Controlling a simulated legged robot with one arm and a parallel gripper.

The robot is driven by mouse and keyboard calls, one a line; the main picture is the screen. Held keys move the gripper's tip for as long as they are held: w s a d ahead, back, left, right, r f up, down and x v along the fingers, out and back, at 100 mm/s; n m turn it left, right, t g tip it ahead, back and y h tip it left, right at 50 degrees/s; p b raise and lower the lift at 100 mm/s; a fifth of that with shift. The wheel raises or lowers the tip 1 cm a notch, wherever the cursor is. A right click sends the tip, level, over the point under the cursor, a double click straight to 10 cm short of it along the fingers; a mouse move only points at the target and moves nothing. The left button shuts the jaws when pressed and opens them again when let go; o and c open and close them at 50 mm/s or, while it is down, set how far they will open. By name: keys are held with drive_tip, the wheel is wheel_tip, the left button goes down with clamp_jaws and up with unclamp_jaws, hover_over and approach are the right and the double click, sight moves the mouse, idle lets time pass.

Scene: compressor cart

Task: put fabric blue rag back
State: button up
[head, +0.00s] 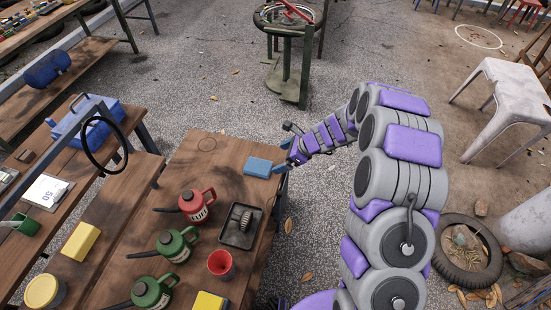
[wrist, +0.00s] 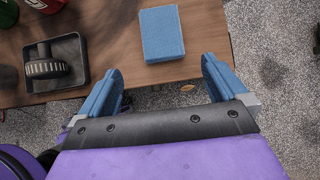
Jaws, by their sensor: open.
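The blue rag (head: 258,167) lies flat as a folded rectangle near the right edge of the wooden table (head: 226,190). It also shows in the wrist view (wrist: 162,34), on the tabletop ahead of my gripper. My gripper (wrist: 159,78) is open and empty, with its two blue fingers spread wide at the table's edge. The rag lies beyond the fingertips and between their lines, apart from both. In the head view my gripper (head: 284,169) is just right of the rag.
A black tray (head: 240,226) with a dark ribbed part, red and green oil cans (head: 197,205) and a red cup (head: 221,263) stand on the same table. A faint ring mark (head: 206,144) lies on bare wood behind.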

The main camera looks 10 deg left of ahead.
drive_tip(key=shift+d+r, duration=0.3)
drive_tip(key=s+d+r+n+g+h, duration=0.1)
drive_tip(key=s+d+r+n, duration=0.1)
drive_tip(key=s+r+n, duration=0.45)
drive_tip(key=s+d+r+n+g, duration=0.15)
drive_tip(key=s+r+n, duration=0.25)
drive_tip(key=s+r, duration=0.6)
drive_tip(key=s+d+r+n+h, duration=0.2)
drive_tip(key=s+d, duration=0.3)
drive_tip(key=s, duration=0.3)
drive_tip(key=s+d+r+n+h, duration=0.2)
drive_tip(key=s+d+n, duration=0.2)
drive_tip(key=s, duration=0.4)
drive_tip(key=s+d+r+n+h, duration=0.2)
drive_tip(key=s+d+n, duration=0.1)
drive_tip(key=s+d, duration=0.3)
drive_tip(key=shift+s+r+g+h, duration=0.25)
drive_tip(key=shift+s+g+h, duration=0.1)
drive_tip(key=shift+s, duration=0.8)
